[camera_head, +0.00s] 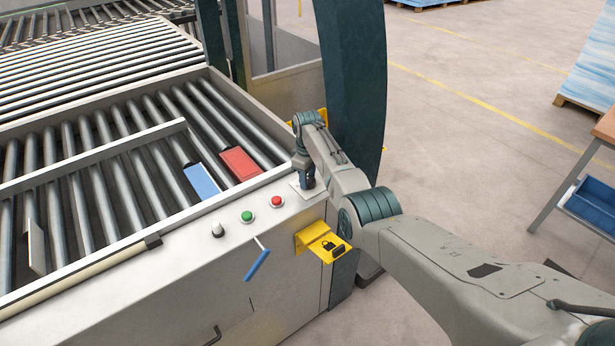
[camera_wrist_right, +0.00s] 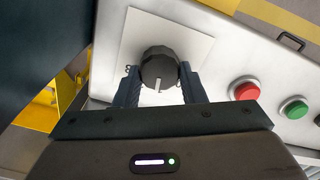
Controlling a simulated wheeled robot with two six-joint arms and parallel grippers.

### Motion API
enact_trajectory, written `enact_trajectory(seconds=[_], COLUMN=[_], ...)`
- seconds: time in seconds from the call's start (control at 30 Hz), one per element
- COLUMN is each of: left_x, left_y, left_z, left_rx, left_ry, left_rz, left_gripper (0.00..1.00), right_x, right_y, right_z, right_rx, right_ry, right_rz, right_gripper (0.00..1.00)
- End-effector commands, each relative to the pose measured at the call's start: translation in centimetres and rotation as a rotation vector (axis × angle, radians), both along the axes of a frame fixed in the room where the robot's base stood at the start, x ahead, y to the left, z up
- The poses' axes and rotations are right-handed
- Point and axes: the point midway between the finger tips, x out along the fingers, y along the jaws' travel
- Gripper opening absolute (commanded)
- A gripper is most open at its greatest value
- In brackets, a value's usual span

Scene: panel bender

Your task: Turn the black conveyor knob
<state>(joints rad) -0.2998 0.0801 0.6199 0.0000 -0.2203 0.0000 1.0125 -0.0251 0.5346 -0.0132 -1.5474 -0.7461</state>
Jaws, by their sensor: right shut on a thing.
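The black conveyor knob (camera_wrist_right: 159,69) shows in the right wrist view on a white square plate (camera_wrist_right: 195,40), with a white pointer line on its face. My right gripper (camera_wrist_right: 160,82) has one finger on each side of the knob and is shut on it. In the head view my right gripper (camera_head: 307,178) points down at the panel's right end and hides most of the knob. The white plate (camera_head: 297,187) shows partly beside it. My left gripper is not in view.
A red button (camera_head: 277,201), a green button (camera_head: 247,216) and a small grey-white knob (camera_head: 217,229) line the panel left of my gripper. A yellow bracket with a padlock (camera_head: 322,243) juts from the front. A dark green post (camera_head: 352,80) stands close behind my right arm.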

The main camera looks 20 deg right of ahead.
Motion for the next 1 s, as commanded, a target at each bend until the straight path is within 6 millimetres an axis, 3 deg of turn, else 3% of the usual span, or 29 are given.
enact_trajectory(seconds=[0.5, 1.0], left_x=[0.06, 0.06], left_y=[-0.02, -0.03], left_z=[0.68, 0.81], left_rx=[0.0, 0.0], left_ry=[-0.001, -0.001], left_rz=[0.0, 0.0], left_gripper=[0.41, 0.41], right_x=[0.12, 0.15], right_y=[-0.19, -0.26], right_z=[0.1, 0.09], right_rx=[-0.001, -0.001], right_ry=[-0.001, -0.001], right_rz=[-0.381, -0.508], right_gripper=[0.14, 0.14])
